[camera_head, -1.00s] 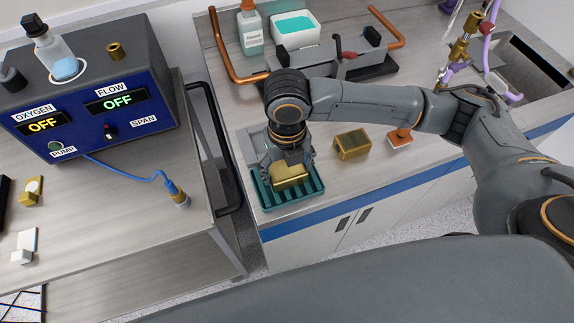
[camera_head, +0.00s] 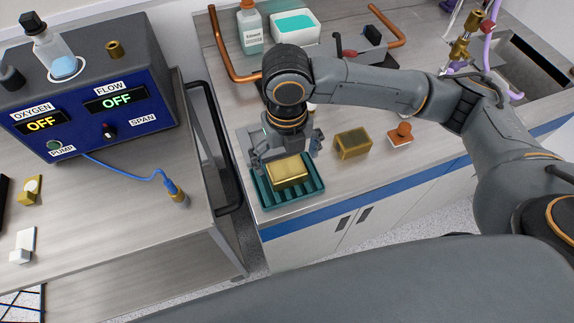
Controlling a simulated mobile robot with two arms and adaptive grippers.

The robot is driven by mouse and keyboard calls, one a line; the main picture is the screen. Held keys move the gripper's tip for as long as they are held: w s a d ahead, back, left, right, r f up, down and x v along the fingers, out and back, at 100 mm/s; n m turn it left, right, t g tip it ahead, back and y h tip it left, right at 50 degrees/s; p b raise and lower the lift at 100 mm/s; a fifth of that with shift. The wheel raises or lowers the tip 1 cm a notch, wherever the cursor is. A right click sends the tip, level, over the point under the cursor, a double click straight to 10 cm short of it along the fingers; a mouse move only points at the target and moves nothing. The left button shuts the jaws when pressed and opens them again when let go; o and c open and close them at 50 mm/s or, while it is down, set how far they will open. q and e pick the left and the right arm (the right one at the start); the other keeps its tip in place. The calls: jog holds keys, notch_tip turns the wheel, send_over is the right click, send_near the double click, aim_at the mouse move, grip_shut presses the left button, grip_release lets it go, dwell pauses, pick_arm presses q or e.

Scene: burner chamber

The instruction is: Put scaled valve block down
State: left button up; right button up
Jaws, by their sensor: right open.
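The brass valve block (camera_head: 289,170) lies in a teal ribbed tray (camera_head: 303,196) at the near left corner of the counter. My right gripper (camera_head: 286,156) is open just above and behind the block, with one finger on each side. The block's top and front face show, and it rests on the tray's ribs. A second brass block (camera_head: 353,144) stands on the counter to the right of the tray. My left gripper is not in view.
A copper-coloured piece with a knob (camera_head: 400,135) sits right of the second block. A bottle (camera_head: 250,28), a teal-filled container (camera_head: 295,28) and copper pipe (camera_head: 226,55) are behind. A trolley with a blue OXYGEN/FLOW analyser (camera_head: 90,110) stands left.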

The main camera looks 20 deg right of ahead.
aim_at(287, 169)
notch_tip(287, 169, up, 8)
jog(key=shift+r+b, duration=0.25)
jog(key=shift+b, duration=0.1)
jog(key=shift+f, duration=0.1)
dwell(0.3)
